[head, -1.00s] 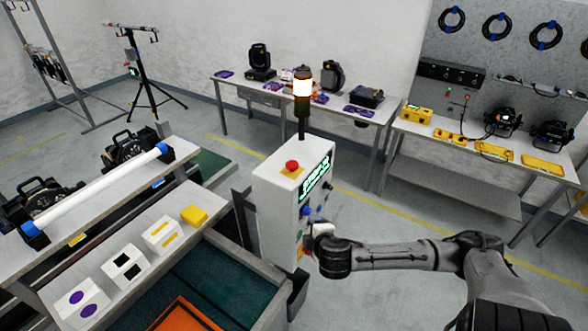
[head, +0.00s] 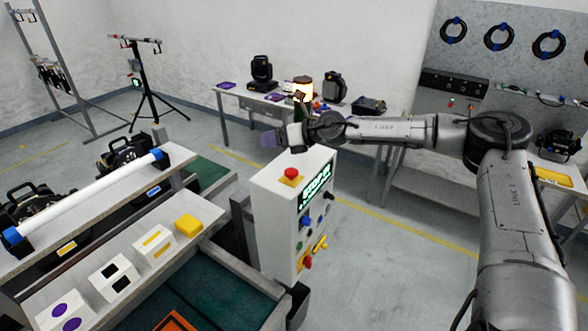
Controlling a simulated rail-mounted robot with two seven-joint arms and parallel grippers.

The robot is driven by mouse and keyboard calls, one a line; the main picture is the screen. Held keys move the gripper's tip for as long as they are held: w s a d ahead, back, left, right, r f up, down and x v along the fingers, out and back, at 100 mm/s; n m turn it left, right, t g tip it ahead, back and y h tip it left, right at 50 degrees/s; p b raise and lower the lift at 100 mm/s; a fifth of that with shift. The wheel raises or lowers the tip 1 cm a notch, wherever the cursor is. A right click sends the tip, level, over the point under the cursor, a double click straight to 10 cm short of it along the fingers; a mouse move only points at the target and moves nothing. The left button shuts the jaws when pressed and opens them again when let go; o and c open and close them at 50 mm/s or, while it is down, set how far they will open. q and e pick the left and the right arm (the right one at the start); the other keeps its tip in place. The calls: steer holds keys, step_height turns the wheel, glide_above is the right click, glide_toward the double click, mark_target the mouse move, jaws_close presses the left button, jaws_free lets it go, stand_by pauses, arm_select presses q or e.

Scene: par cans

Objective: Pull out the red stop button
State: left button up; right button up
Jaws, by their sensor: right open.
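The red stop button (head: 291,173) sits on a yellow plate on the top face of a white control box (head: 273,215), near its left edge. My right gripper (head: 284,140) is above and behind the button in the head view, apart from it. It is open, with nothing seen in it; its fingers are small and partly hard to make out. My right arm reaches across from the right, in front of the signal lamp's pole. My left gripper is not in view.
The box front carries a lit green display (head: 315,187) and several coloured controls, including another red knob (head: 308,262). The signal lamp (head: 302,91) rises behind the box. A bench with marked white blocks (head: 113,272) and a yellow block (head: 189,225) stands left.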

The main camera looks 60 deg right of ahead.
steer(key=s+d+n+g, duration=0.2)
steer(key=n+g, duration=0.1)
steer(key=g, duration=0.1)
steer(key=n+g+h, duration=0.2)
steer(key=n+g, duration=0.1)
steer(key=g, duration=0.3)
glide_toward(292, 170)
steer(key=p+x, duration=0.2)
steer(key=x, duration=0.5)
steer(key=shift+s, duration=0.1)
steer(key=shift+w+a+f, duration=0.1)
steer(key=shift+w+f, duration=0.15)
steer(key=shift+f, duration=0.4)
steer(key=shift+f+t, duration=0.15)
steer(key=shift+t, duration=0.15)
